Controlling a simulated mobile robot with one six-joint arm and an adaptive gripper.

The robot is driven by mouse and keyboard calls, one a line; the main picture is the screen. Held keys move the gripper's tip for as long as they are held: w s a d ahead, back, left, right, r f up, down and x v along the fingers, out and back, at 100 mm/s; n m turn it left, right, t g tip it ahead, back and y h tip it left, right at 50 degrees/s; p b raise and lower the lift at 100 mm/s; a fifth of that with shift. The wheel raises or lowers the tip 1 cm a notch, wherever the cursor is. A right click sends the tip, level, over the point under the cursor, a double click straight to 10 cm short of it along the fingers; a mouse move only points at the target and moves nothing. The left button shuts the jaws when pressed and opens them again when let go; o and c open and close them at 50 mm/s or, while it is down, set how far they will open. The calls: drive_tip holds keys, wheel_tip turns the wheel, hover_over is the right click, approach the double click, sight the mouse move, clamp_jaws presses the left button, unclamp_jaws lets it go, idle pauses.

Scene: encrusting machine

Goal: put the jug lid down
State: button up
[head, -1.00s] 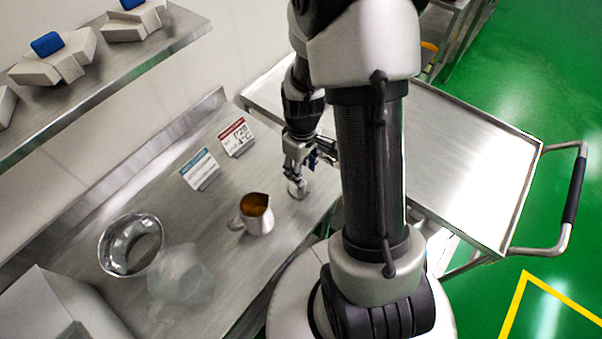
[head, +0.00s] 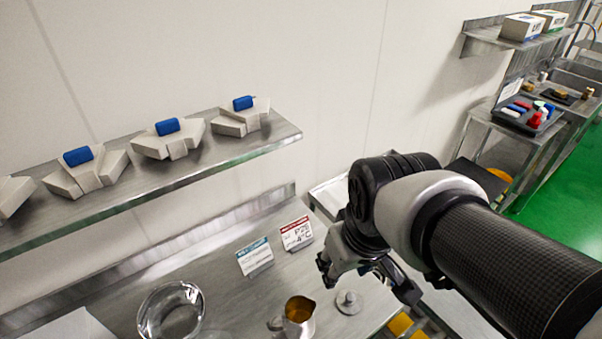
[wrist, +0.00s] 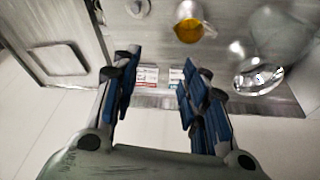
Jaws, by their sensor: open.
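The jug lid (head: 349,302), a small round metal disc with a knob, lies flat on the steel table just right of the jug. It also shows in the wrist view (wrist: 138,8) at the top edge. The steel jug (head: 299,314) stands upright without a cover, with orange-brown contents; the wrist view shows it too (wrist: 188,26). My gripper (wrist: 158,62) is open and empty, its blue-padded fingers spread apart. In the head view it hangs above the table near the lid, apart from it.
A blue sign (head: 255,257) and a red sign (head: 296,233) stand behind the jug. A shiny metal bowl (head: 171,312) is at the left. A wall shelf (head: 200,160) with several white blocks runs above the table. A clear vessel (wrist: 283,30) shows in the wrist view.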

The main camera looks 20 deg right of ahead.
drive_tip(key=s+a+r+m+t, duration=0.1)
drive_tip(key=s+a+r, duration=0.1)
drive_tip(key=s, duration=0.3)
drive_tip(key=shift+s+r, duration=0.2)
drive_tip(key=shift+r, duration=0.3)
drive_tip(key=shift+f, duration=0.1)
